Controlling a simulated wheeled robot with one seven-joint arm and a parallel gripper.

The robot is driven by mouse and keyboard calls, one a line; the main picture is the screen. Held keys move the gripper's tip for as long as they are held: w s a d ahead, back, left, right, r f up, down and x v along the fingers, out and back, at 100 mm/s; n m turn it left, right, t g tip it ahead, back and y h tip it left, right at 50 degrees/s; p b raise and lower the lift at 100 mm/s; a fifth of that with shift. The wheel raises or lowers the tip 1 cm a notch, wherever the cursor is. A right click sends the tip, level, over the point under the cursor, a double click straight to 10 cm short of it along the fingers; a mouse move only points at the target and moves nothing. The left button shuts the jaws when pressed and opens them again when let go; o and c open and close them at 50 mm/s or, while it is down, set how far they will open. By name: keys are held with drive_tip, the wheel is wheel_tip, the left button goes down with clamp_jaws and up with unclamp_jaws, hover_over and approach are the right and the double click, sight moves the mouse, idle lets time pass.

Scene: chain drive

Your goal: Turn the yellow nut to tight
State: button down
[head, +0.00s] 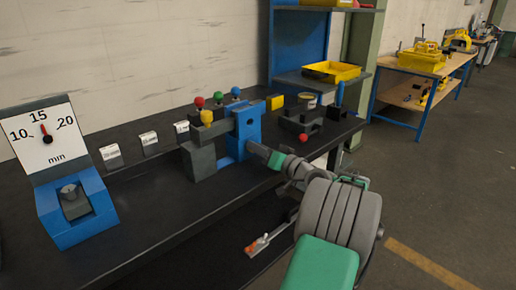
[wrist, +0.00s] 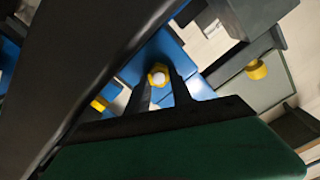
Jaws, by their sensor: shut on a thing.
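The yellow nut (wrist: 153,83) shows in the wrist view around a pale round stud end, against blue metal. My gripper (wrist: 160,78) has its two dark fingers on either side of the nut and is shut on it. In the head view my gripper (head: 262,152) reaches the right side of the blue upright block (head: 246,125) on the bench. The nut itself is hidden there. I cannot tell from these frames how tight it is.
Knobs in red, green, blue and yellow (head: 207,117) stand close behind and left of the block. A gauge (head: 42,130) with its red pointer near 15 stands at the bench's left. Dark blocks (head: 302,122) sit to the right. The front left bench top (head: 150,215) is clear.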

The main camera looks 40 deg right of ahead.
drive_tip(key=c, duration=1.1)
unclamp_jaws()
drive_tip(key=s, duration=0.8)
drive_tip(key=shift+d, duration=0.1)
drive_tip(key=shift+w, duration=0.1)
